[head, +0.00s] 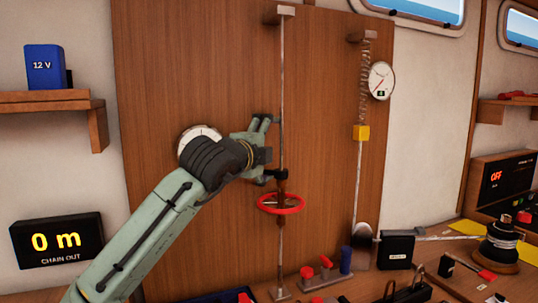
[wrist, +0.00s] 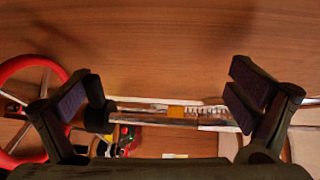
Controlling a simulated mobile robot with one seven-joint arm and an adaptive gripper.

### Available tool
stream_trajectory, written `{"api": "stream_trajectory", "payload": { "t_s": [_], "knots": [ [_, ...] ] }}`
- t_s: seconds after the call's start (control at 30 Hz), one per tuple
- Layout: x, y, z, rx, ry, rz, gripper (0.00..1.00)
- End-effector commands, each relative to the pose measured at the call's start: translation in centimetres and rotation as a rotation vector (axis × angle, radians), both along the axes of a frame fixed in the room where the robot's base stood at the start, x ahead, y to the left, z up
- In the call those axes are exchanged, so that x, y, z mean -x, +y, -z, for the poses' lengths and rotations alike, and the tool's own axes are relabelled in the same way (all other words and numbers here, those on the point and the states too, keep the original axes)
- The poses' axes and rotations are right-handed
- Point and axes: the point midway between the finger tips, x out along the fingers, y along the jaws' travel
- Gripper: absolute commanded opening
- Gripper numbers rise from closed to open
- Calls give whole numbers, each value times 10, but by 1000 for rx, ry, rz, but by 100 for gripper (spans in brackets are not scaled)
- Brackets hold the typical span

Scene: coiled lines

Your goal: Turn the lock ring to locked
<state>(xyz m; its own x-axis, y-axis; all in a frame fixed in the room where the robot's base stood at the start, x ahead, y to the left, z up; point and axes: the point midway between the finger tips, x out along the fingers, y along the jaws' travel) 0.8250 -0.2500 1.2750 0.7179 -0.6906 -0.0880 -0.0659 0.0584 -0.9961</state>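A thin vertical metal rod (head: 282,75) stands in front of the wood panel. A red spoked wheel (head: 281,210) sits around its lower part, and a dark collar (head: 281,174) sits just above the wheel. I cannot tell which of these is the lock ring, and no locked mark is legible. My gripper (head: 273,149) is open beside the rod, one finger above the other, the lower one close to the collar. In the wrist view the fingers (wrist: 168,105) are wide apart with nothing gripped. The red wheel (wrist: 28,66) shows at left, partly hidden by a finger.
A spring with a yellow block (head: 360,132) and a round dial (head: 381,80) hang to the right. Red-knobbed fittings (head: 307,272) and a black box (head: 396,249) stand on the bench below. A display (head: 56,241) reads 0 m. The panel between rod and spring is clear.

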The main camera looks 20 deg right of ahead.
Motion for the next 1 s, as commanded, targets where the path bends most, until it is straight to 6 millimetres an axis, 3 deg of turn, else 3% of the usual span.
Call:
{"api": "stream_trajectory", "payload": {
  "t_s": [0.03, 0.07, 0.4, 0.97, 1.0],
  "knots": [
    [11, 13, -46, 57, -71, -1, 78],
    [1, 2, -11, 4, -17, -3, 77],
    [15, 14, -9, 5, -17, -1, 64],
    [43, 41, -10, 4, -19, -4, 59],
    [45, 43, -10, 4, -17, -4, 47]
  ]
}}
